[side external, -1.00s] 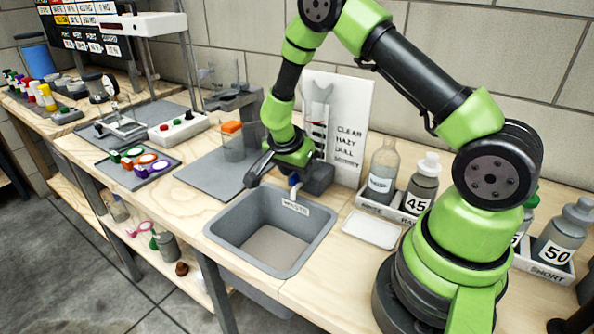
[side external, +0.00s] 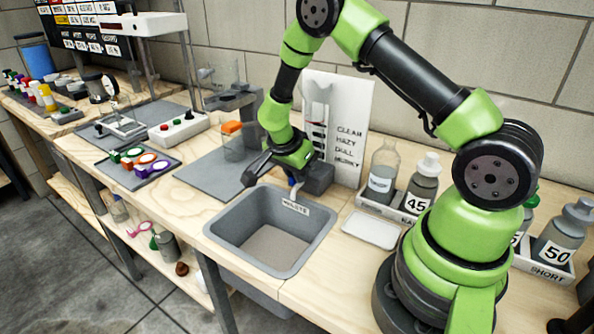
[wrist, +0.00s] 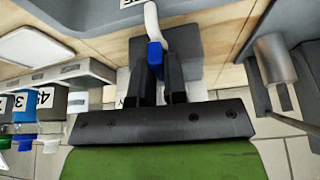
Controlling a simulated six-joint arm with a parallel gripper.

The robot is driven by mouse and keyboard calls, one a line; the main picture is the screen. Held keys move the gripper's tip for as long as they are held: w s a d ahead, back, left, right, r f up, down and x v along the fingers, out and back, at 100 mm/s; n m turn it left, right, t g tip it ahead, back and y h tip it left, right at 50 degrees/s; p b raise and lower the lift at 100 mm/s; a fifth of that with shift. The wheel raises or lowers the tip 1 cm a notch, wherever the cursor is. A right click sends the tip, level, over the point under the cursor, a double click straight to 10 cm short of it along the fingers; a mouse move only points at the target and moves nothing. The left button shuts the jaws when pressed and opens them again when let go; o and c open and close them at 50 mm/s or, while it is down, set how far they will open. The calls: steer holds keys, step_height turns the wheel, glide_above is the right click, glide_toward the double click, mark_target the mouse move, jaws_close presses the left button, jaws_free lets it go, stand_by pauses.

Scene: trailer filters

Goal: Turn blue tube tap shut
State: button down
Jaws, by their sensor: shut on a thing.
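The blue tap (wrist: 154,52) sits on a white tube (wrist: 152,18) in the wrist view. My gripper (wrist: 157,64) is shut on the tap, with one dark finger on each side of it. Part of the tap is hidden between the fingers. In the side view a little of the blue tap (side external: 292,181) shows below my green wrist, just behind the waste sink. The fingers' contact with it is not clear there.
The grey waste sink (side external: 318,243) lies in front of the tap. A white card (side external: 348,115) with clarity words stands behind. A white tray (side external: 371,229) and bottles, one marked 45 (side external: 421,188), are to the right. An orange-capped beaker (side external: 233,143) stands close left of my wrist.

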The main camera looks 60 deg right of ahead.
steer(key=shift+w+m+g+y, duration=0.15)
steer(key=shift+m+g, duration=0.3)
steer(key=shift+m, duration=0.7)
steer(key=shift+s+m+g+y, duration=0.15)
steer(key=shift+m+g, duration=0.3)
steer(key=shift+m, duration=0.7)
steer(key=shift+w, duration=0.1)
steer(key=c, duration=1.2)
jaws_free()
steer(key=shift+o, duration=0.2)
